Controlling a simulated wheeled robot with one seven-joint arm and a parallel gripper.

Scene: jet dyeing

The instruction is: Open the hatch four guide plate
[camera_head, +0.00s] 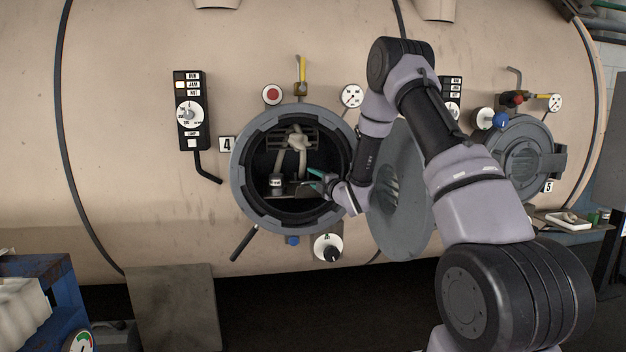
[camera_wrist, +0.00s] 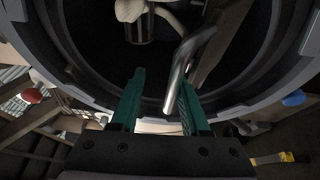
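Hatch four (camera_head: 240,178) stands open, and its round grey door (camera_head: 400,215) is swung out to the right, partly behind my arm. Inside the dark opening is a greyish plate, apparently the guide plate (camera_head: 296,188); a brownish flat piece also shows in the wrist view (camera_wrist: 222,42). A bent metal lever (camera_wrist: 182,70) hangs down between my teal fingers, nearer the right one. My gripper (camera_head: 318,178) reaches into the mouth of the hatch from the right. Its fingers in the wrist view (camera_wrist: 160,85) are apart, and I cannot tell whether either touches the lever.
A pale knotted rope of fabric (camera_head: 297,145) and a small metal cylinder (camera_head: 276,182) are inside the hatch. A black handle (camera_head: 243,243) and a dial (camera_head: 328,247) sit below. Hatch five (camera_head: 522,160) is shut at right.

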